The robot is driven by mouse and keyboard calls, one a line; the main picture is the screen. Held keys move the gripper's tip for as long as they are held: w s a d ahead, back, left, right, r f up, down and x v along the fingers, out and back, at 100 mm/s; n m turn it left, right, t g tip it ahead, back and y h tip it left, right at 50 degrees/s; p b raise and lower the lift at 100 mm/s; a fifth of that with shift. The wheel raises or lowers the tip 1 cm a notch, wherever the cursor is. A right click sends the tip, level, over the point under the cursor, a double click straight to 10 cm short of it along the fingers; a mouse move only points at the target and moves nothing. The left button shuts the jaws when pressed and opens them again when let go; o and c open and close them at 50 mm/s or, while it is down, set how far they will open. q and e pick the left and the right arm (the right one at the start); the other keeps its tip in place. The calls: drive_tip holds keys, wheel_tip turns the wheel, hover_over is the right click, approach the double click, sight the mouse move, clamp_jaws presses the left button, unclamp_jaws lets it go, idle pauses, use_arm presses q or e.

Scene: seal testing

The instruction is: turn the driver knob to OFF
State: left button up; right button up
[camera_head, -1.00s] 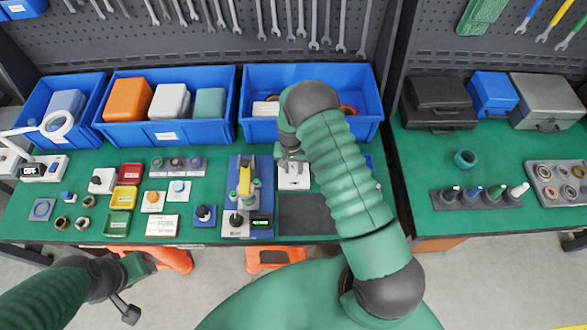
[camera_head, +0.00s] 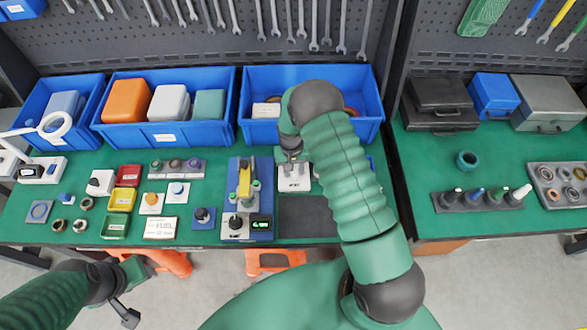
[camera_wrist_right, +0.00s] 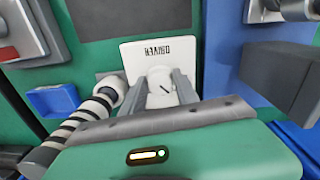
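The white driver block (camera_head: 294,180) stands on the green bench, right of the blue test unit. In the right wrist view, its white plate (camera_wrist_right: 184,49) reads DRIVER upside down. The white driver knob (camera_wrist_right: 161,88) carries a short dark slanted line. My right gripper (camera_head: 291,157) is over the block. In the right wrist view its two grey fingers (camera_wrist_right: 160,92) stand on either side of the knob; whether both press on it I cannot tell. My left gripper (camera_head: 128,291) hangs at the lower left, in front of the bench and far from the knob; its opening is unclear.
The blue test unit (camera_head: 233,229) with a yellow part and lit display stands close on the left. A blue bin (camera_head: 262,131) is behind, and a dark mat (camera_head: 305,229) lies in front. A striped black-and-white cable (camera_wrist_right: 93,107) runs beside the fingers in the right wrist view.

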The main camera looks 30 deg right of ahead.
drive_tip(key=o, duration=0.3)
drive_tip(key=shift+r, duration=0.1)
drive_tip(key=shift+w+r, duration=0.1)
drive_tip(key=shift+r, duration=0.2)
drive_tip(key=r+b, duration=0.1)
drive_tip(key=r, duration=0.4)
drive_tip(key=r+b, duration=0.1)
drive_tip(key=r, duration=1)
drive_tip(key=shift+w+a+b, duration=0.1)
drive_tip(key=shift+a+b, duration=0.3)
drive_tip(key=shift+s+a+r+n+t+b, duration=0.2)
drive_tip(key=shift+s+a+n+t+b, duration=0.4)
drive_tip(key=shift+s+a, duration=1.5)
drive_tip(key=shift+s+a+r+n+t+b, duration=0.3)
drive_tip(key=shift+s+a+n, duration=0.8)
drive_tip(key=shift+s, duration=1.75)
drive_tip(key=shift+s+a+r+n+t+b, duration=0.1)
drive_tip(key=shift+s+a+n+t+b, duration=0.35)
drive_tip(key=shift+s+a, duration=1.7)
